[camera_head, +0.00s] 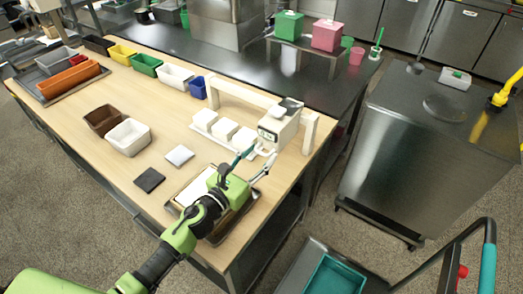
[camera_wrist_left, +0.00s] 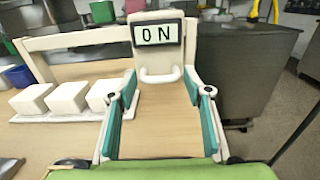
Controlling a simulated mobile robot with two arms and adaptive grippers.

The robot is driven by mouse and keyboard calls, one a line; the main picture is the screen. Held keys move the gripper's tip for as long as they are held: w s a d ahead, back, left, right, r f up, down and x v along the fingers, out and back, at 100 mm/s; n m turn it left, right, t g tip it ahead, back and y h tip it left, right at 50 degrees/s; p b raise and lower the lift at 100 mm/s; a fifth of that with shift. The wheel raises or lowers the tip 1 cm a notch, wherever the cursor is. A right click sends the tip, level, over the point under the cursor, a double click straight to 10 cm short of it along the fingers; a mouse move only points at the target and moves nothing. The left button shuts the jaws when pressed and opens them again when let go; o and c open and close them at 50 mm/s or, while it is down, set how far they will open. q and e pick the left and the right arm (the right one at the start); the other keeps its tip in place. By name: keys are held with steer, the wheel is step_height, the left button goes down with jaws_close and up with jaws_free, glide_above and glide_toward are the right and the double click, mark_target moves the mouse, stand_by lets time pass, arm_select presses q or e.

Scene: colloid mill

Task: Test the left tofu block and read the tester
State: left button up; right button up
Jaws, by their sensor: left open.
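Three white tofu blocks stand in a row on a white tray (camera_head: 215,137); the left tofu block (camera_head: 205,118) also shows in the left wrist view (camera_wrist_left: 31,99). The white tester (camera_head: 280,122) is at the right end of the row, by a white frame (camera_head: 245,94). My right gripper is out of view.
A brown bin (camera_head: 102,119) and a white bin (camera_head: 128,137) stand left on the wooden table, near a black square (camera_head: 149,179) and a white square (camera_head: 179,155). Colored bins line the back. A shallow tray (camera_head: 178,207) lies under my left gripper.

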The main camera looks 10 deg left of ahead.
arm_select(q)
steer(key=shift+w+d, duration=0.25)
steer(key=shift+w, duration=0.4)
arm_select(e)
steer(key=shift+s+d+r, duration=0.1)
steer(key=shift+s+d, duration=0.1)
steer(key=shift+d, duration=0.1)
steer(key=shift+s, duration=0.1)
